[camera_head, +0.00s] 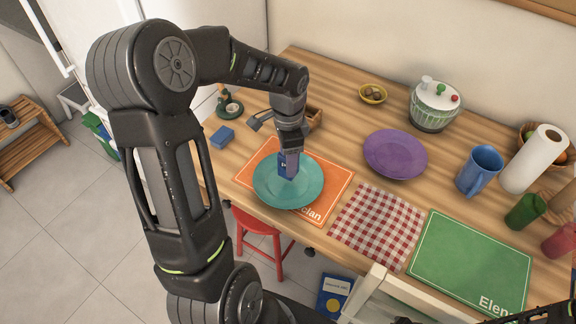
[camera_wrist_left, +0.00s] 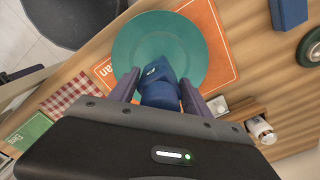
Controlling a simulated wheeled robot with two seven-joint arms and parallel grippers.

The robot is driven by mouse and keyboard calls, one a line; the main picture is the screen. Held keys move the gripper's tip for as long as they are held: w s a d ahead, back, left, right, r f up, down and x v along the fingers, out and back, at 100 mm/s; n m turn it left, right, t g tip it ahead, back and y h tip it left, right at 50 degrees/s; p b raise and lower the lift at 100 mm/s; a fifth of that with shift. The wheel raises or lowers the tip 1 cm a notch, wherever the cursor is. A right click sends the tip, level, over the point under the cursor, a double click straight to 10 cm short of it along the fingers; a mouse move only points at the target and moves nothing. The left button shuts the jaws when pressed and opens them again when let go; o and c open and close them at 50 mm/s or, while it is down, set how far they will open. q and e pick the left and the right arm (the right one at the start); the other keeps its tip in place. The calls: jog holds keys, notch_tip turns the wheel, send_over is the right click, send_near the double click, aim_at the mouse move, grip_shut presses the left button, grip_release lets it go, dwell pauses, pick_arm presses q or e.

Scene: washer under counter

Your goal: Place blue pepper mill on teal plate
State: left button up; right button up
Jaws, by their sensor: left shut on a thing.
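The blue pepper mill (camera_head: 282,162) is between the fingers of my left gripper (camera_head: 289,168), over the teal plate (camera_head: 301,194). The plate lies on an orange placemat (camera_head: 330,179). In the left wrist view the mill (camera_wrist_left: 158,84) sits between the two fingers (camera_wrist_left: 160,84), in front of the teal plate (camera_wrist_left: 146,36). My left gripper is shut on the mill. The fingers hide part of the mill, and I cannot tell whether its base touches the plate. My right gripper is not in view.
A purple plate (camera_head: 396,153), a checked cloth (camera_head: 377,226) and a green placemat (camera_head: 468,265) lie to the right. A blue mug (camera_head: 478,171) stands beyond them. A blue block (camera_head: 221,137) lies left of the orange placemat. A red stool (camera_head: 259,226) stands below the counter's front edge.

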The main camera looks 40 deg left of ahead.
pick_arm(q)
jog(key=shift+f, duration=1.85)
jog(key=shift+f, duration=0.1)
jog(key=o, duration=1.6)
notch_tip(320, 180, up, 12)
jog(key=shift+r, duration=0.1)
